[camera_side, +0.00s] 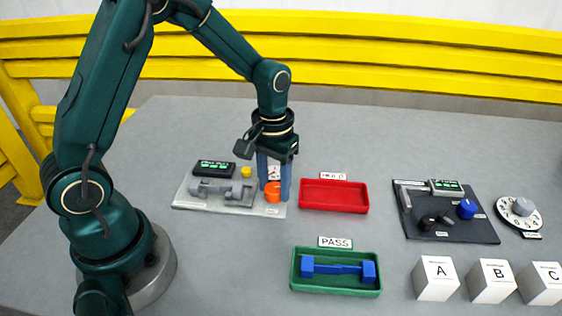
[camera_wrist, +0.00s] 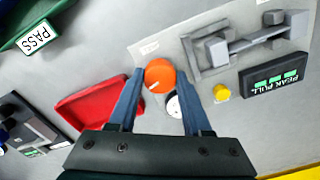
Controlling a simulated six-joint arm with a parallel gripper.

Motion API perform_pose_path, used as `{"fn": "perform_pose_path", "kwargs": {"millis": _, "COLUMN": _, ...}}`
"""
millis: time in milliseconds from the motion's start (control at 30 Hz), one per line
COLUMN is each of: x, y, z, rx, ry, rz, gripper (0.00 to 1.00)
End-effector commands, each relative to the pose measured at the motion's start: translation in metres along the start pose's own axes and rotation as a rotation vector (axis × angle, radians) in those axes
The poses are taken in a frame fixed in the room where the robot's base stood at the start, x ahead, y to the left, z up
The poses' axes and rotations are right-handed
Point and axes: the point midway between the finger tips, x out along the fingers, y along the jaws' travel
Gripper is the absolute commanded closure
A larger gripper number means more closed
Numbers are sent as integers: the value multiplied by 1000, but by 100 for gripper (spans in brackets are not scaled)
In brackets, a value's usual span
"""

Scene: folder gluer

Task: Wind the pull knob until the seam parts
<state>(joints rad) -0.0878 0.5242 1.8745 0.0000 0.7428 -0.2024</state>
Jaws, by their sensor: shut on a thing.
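The orange pull knob (camera_side: 272,191) sits at the right end of a pale tester plate (camera_side: 190,203). It also shows in the wrist view (camera_wrist: 159,76), with a pale mark on its face. My gripper (camera_side: 274,192) points down over the knob, its blue fingers on either side of it. In the wrist view my gripper (camera_wrist: 157,92) is closed on the knob. A grey clamp fixture (camera_side: 222,192) lies on the plate left of the knob. A black display (camera_wrist: 274,80) reads "PEAK PULL" with green marks. A white dial (camera_wrist: 174,105) is partly hidden beside the knob.
A yellow button (camera_side: 246,172) is on the plate. A red tray (camera_side: 334,196) stands just right of my gripper. A green PASS tray (camera_side: 336,285) holds a blue part. A dark device (camera_side: 447,226) and white blocks marked A, B, C stand farther right.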

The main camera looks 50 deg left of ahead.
Motion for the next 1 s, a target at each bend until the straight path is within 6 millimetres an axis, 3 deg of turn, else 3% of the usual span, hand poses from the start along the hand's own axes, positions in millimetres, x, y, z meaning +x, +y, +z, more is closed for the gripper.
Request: {"fn": "perform_pose_path", "kwargs": {"millis": 1000, "x": -1, "y": 0, "z": 0, "rx": 959, "ry": 0, "rz": 0, "gripper": 100}}
